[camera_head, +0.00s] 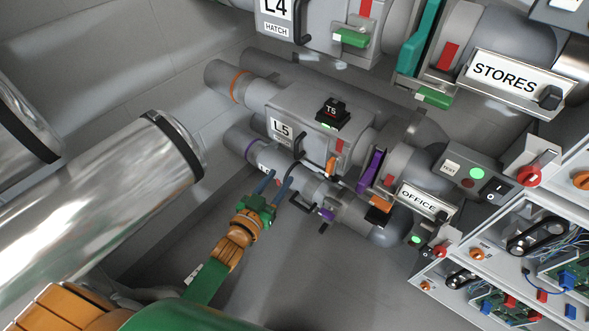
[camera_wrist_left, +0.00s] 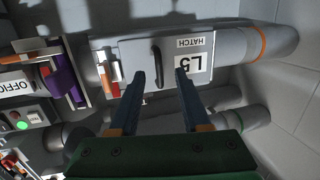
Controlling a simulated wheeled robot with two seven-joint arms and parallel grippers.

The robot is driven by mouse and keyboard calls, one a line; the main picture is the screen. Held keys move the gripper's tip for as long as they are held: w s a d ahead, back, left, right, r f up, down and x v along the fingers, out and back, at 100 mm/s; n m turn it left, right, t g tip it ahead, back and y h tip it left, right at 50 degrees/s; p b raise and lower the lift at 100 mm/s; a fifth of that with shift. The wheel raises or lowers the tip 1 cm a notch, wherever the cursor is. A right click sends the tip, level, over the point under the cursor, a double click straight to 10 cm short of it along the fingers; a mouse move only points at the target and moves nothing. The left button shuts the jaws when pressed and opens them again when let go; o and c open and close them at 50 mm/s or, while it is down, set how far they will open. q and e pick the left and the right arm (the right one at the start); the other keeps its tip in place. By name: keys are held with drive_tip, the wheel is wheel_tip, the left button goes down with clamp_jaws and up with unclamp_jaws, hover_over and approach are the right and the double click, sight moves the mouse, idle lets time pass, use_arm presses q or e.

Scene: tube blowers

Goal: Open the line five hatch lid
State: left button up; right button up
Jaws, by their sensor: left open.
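The line five hatch lid, a grey panel labelled L5 (camera_head: 281,127), is on a grey pipe section in the middle of the head view. In the left wrist view the lid (camera_wrist_left: 135,50) looks shut, with a dark bar handle (camera_wrist_left: 157,66). An orange latch piece (camera_wrist_left: 105,82) sits beside it; it also shows in the head view (camera_head: 332,166). My left gripper (camera_head: 282,170) is open and empty, just in front of the lid. In the left wrist view its fingertips (camera_wrist_left: 160,72) appear on either side of the handle; contact cannot be told. My right gripper is not in view.
A black T5 unit (camera_head: 331,113) sits on top of the line five housing. The L4 hatch (camera_head: 277,28) is above. An OFFICE-labelled block (camera_head: 417,199) and electronics racks (camera_head: 510,290) stand to the right.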

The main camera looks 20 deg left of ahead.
sight(295, 150)
use_arm(q)
drive_tip(key=shift+t, duration=0.6)
drive_tip(key=w+r, duration=0.1)
drive_tip(key=w, duration=0.1)
drive_tip(key=w+d+r, duration=0.1)
drive_tip(key=w, duration=0.2)
drive_tip(key=w+b, duration=0.1)
drive_tip(key=w, duration=0.1)
drive_tip(key=shift+w+d+r, duration=0.2)
drive_tip(key=shift+w+r, duration=0.2)
clamp_jaws()
drive_tip(key=shift+s, duration=0.1)
